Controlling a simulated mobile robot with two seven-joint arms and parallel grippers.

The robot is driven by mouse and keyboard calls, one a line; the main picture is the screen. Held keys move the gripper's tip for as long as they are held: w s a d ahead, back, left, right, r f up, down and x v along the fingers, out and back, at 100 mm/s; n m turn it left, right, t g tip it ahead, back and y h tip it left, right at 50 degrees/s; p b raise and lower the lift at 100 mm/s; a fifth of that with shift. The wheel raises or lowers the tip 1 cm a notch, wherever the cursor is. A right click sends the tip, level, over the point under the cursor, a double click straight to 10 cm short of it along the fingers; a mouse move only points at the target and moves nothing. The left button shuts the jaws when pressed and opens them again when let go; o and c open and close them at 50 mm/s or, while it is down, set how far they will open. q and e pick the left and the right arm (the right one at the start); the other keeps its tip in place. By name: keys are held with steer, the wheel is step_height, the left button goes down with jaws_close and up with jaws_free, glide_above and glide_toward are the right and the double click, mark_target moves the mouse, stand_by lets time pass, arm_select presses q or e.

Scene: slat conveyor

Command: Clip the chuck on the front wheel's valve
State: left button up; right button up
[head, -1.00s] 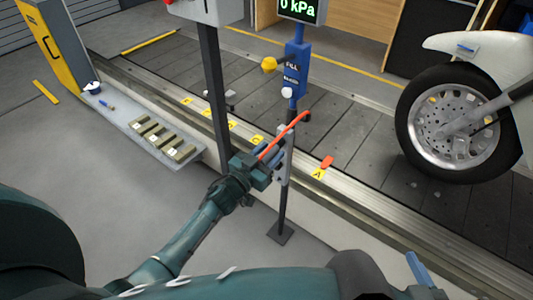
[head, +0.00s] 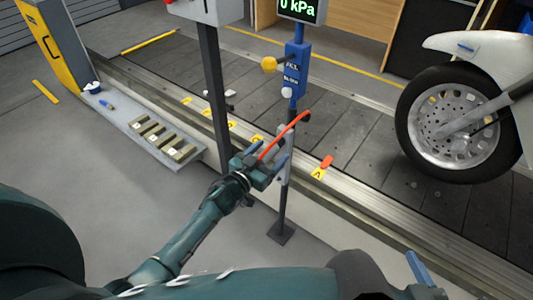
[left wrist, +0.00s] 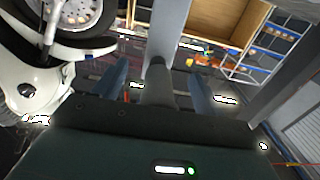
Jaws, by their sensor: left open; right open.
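The front wheel (head: 457,122), a black tyre on a silver rim with a brake disc, stands on the slat conveyor at right. Its valve is too small to tell. My left gripper (head: 268,168) is open at the holder on the grey post (head: 286,190). A red hose (head: 285,135) runs from the post's top down to this gripper. In the left wrist view, a grey cylindrical part (left wrist: 157,82), probably the chuck, stands between the spread fingers, with gaps on both sides. My right gripper (head: 418,268) shows only partly at the bottom right, a blue finger visible.
A blue filling unit (head: 295,70) with a yellow knob and a 0 kPa display stands behind the post. A dark upright (head: 214,90) stands to the left. Several blocks (head: 165,138) lie on a ledge at left. The conveyor's metal edge (head: 390,220) runs between me and the wheel.

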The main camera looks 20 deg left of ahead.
arm_select(q)
steer(key=shift+w+d+r, duration=0.5)
steer(key=shift+w+r, duration=0.2)
steer(key=shift+s+a+f, duration=0.15)
steer(key=shift+s, duration=0.3)
steer(key=f+p+v, duration=0.1)
steer(key=p+v, duration=0.1)
steer(key=v, duration=1.1)
steer(key=shift+s+a, duration=0.3)
steer(key=shift+a, duration=0.05)
arm_select(e)
steer(key=shift+w+d+r+m, duration=0.25)
steer(key=shift+d+r+m, duration=0.05)
steer(key=shift+r+m, duration=0.2)
steer(key=shift+d, duration=0.1)
